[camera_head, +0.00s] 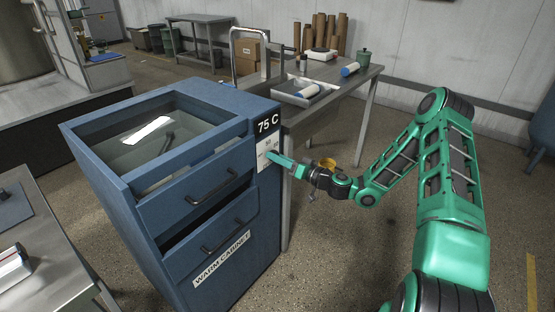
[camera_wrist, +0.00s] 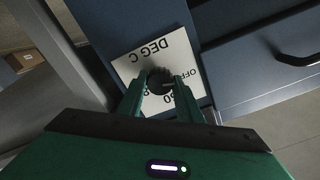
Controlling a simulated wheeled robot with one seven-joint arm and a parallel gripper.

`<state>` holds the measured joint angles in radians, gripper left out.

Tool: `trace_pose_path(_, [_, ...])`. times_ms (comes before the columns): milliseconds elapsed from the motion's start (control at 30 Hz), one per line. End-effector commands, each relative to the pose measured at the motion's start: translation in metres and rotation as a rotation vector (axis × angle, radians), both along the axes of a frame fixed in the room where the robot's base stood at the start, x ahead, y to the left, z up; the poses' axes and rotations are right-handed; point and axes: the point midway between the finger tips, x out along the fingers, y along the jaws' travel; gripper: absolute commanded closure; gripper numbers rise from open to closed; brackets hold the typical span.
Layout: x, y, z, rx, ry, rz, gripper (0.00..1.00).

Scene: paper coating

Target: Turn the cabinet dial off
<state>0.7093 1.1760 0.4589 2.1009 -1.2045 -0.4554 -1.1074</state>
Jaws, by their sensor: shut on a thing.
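The blue warm cabinet (camera_head: 105,185) stands at the left centre, with a black "75 C" display on its upper right corner. Below the display is a white dial plate (camera_head: 265,150); in the wrist view the plate (camera_wrist: 140,62) appears turned over, with "DEG C" and "OFF" legible. The dark round dial (camera_wrist: 159,80) sits on the plate between my fingertips. My green gripper (camera_head: 272,157) reaches the plate from the right and is shut on the dial; it also shows in the wrist view (camera_wrist: 160,88). Where the dial points is unclear, as the fingers cover part of it.
The cabinet's lower drawer (camera_head: 210,225) stands partly open. A metal table (camera_head: 345,85) with a tray and rolls is behind the cabinet. Another metal table (camera_head: 50,240) is at the left front.

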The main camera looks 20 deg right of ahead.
Motion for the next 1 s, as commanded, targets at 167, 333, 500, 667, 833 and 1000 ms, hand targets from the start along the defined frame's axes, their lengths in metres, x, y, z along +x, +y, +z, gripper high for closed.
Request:
trace_pose_path(167, [0.000, -0.004, -0.005, -0.008, 0.008, -0.006, 0.49])
trace_pose_path(333, [0.000, -0.002, -0.003, -0.005, 0.005, -0.004, 0.49])
trace_pose_path(500, [-0.005, -0.006, -0.003, -0.004, 0.005, -0.004, 0.49])
trace_pose_path(667, [-0.022, -0.019, -0.003, -0.002, 0.007, -0.005, 0.49])
trace_pose_path(833, [-0.048, -0.039, -0.004, -0.003, 0.008, -0.007, 0.49])
trace_pose_path(1000, [-0.070, -0.055, -0.004, -0.004, 0.008, -0.006, 0.49])
